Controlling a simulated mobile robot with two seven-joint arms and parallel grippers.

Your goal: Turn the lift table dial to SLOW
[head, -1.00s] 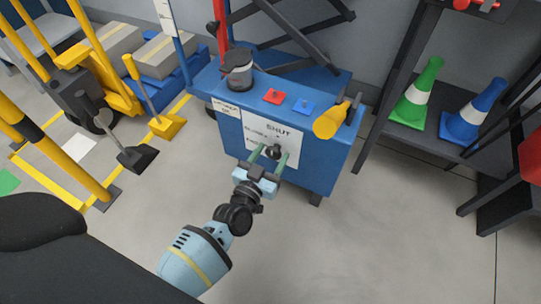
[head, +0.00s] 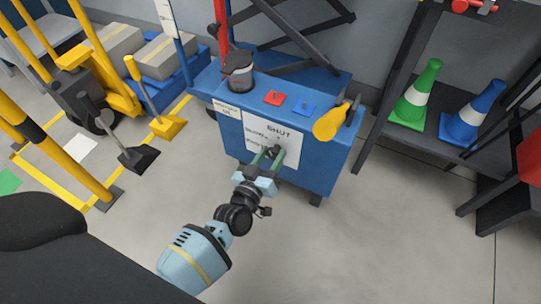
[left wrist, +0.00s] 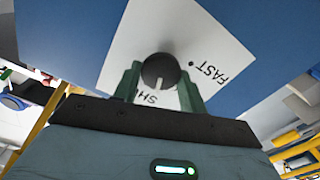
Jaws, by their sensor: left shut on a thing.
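The lift table (head: 325,150) is a blue box with a white dial plate (head: 289,152) on its front. The plate reads SHUT at the top, with smaller words at its left that are hard to read. In the left wrist view the dark round dial (left wrist: 160,68) sits between the green fingers of my left gripper (left wrist: 161,85), which is shut on it. FAST shows beside the dial and part of SHUT below it; a pale mark on the dial points down toward SHUT. In the head view my left gripper (head: 273,154) covers the dial. My right gripper is not in view.
On the blue top stand a dark-lidded pot (head: 238,70), a red switch (head: 273,97), a blue switch (head: 304,107) and a yellow-handled lever (head: 332,122). Green (head: 415,92) and blue (head: 473,113) cones stand on a shelf at right. Floor in front is clear.

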